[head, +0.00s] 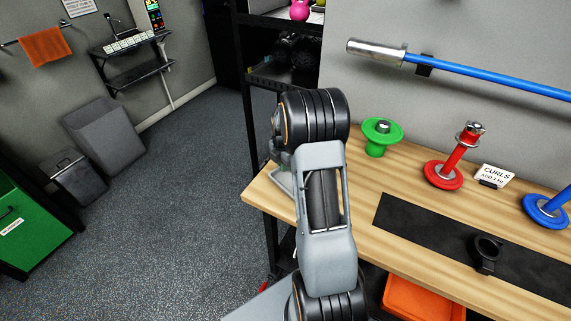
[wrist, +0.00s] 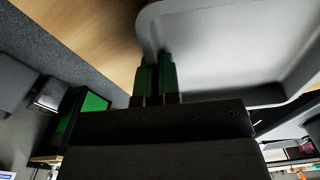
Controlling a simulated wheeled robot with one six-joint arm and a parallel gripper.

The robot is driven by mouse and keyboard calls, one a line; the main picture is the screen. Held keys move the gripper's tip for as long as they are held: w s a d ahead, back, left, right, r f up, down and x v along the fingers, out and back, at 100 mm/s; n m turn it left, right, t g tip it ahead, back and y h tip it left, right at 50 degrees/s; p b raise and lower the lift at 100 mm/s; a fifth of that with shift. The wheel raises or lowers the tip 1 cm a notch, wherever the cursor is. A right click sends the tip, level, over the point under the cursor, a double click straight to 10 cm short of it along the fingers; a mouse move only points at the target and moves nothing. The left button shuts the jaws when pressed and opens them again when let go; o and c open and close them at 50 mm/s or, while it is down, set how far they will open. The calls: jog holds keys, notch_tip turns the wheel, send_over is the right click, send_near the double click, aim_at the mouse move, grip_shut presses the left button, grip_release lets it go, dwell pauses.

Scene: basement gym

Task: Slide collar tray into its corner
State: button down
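The collar tray (head: 284,181) is a pale grey, shallow tray at the left end of the wooden bench (head: 350,205). In the head view my arm hides most of it. In the wrist view the tray (wrist: 225,45) fills the upper right, with its rounded rim running down to my fingertips. My gripper (wrist: 157,68) has two green fingers close together at that rim, with a narrow gap between them. They appear shut on the tray's edge, though the tips partly hide the contact. In the head view the gripper is hidden behind my arm.
A green weight stand (head: 380,138), a red stand (head: 448,165) and a white curls card (head: 494,176) stand along the bench's back. A black mat (head: 420,220) holds a black clamp collar (head: 486,253). A black shelf post (head: 243,70) rises behind the bench's left end.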

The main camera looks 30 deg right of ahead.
jog(key=shift+a, duration=1)
jog(key=c, duration=1.2)
grip_release()
jog(key=shift+c, duration=0.2)
notch_tip(320, 180, up, 14)
jog(key=b, duration=0.1)
jog(key=shift+f, duration=0.1)
